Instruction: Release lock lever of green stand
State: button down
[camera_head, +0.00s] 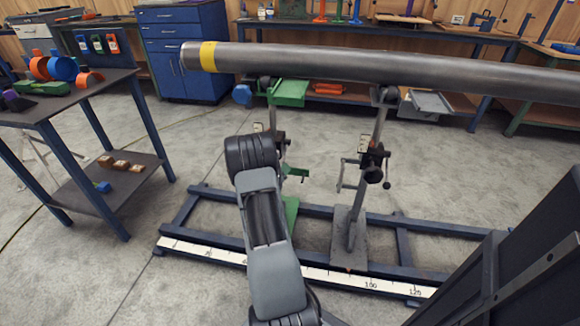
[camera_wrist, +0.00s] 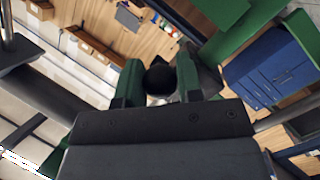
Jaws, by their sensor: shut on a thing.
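The green stand holds up the pipe (camera_head: 380,70). Its green top tray (camera_head: 289,93) shows under the pipe in the head view, and part of its green base (camera_head: 291,212) shows beside my arm. My arm covers much of its post and the lever. In the wrist view my gripper (camera_wrist: 160,82) has its two green-sided fingers closed on a round black knob (camera_wrist: 160,79), which looks like the end of the lock lever. The lever's shaft is hidden. In the head view my gripper is hidden behind my wrist.
A grey stand (camera_head: 352,215) with a crank stands close on the right. Both stands rest on a blue rail frame (camera_head: 420,226) with a white scale (camera_head: 205,250). A blue table (camera_head: 60,110) with coloured parts is at the left. Open floor lies between table and frame.

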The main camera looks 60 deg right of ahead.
jog(key=c, duration=0.8)
grip_release()
jog(key=a+p, duration=0.1)
jog(key=a, duration=0.3)
jog(key=a+r+p, duration=0.1)
jog(key=a, duration=0.4)
jog(key=a+p, duration=0.1)
jog(key=a, duration=0.3)
jog(key=shift+s+a+r, duration=0.3)
jog(key=shift+a+r, duration=0.05)
